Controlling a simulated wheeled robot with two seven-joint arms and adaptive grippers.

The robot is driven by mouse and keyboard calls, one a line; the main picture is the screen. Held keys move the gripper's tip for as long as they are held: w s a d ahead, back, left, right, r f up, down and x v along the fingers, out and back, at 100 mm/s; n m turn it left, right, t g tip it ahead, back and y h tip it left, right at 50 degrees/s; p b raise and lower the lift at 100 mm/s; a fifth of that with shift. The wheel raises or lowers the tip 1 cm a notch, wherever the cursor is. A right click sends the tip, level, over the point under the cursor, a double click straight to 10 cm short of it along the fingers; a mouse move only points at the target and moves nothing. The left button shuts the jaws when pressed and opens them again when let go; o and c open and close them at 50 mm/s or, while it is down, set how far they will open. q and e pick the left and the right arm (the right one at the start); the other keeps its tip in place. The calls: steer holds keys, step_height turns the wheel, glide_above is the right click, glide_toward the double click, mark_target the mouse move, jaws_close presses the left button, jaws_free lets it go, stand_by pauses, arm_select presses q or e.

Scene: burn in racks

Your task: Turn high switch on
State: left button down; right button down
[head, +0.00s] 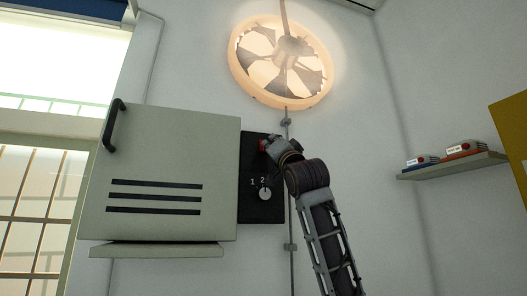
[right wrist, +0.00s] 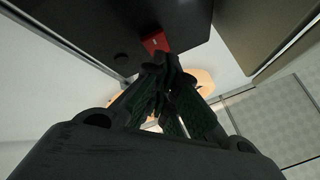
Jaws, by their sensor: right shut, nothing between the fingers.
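A black switch panel (head: 262,213) is on the wall at the right side of a grey-green cabinet. A red switch (head: 263,144) sits near the panel's top. It also shows as a red block in the right wrist view (right wrist: 156,42). In the head view the right gripper (head: 271,148) partly covers the panel's upper right. My left gripper is not in view.
The grey-green cabinet (head: 160,165) has a black handle (head: 113,125) and a ledge (head: 157,251) below. A round caged fan-like fixture (head: 281,61) glows above. A wall shelf (head: 453,166) with small boxes is at the right.

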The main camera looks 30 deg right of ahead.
steer(key=shift+w+d+f, duration=0.1)
steer(key=shift+w+d, duration=0.05)
steer(key=shift+w, duration=0.6)
stand_by(1.1)
steer(key=shift+s, duration=0.25)
steer(key=shift+s+a+b, duration=0.2)
steer(key=shift+s+b, duration=0.1)
steer(key=shift+s, duration=0.25)
steer(key=shift+s, duration=0.1)
steer(key=shift+s+a+r+b, duration=0.15)
steer(key=shift+s+a+b, duration=0.05)
steer(key=shift+s, duration=0.6)
steer(key=shift+s+a+r+b, duration=0.15)
steer(key=shift+s+a+b, duration=0.05)
steer(key=shift+s, duration=0.55)
steer(key=shift+s+a+r+b, duration=0.15)
steer(key=shift+s+a+b, duration=0.05)
steer(key=shift+s, duration=0.6)
steer(key=shift+f, duration=0.1)
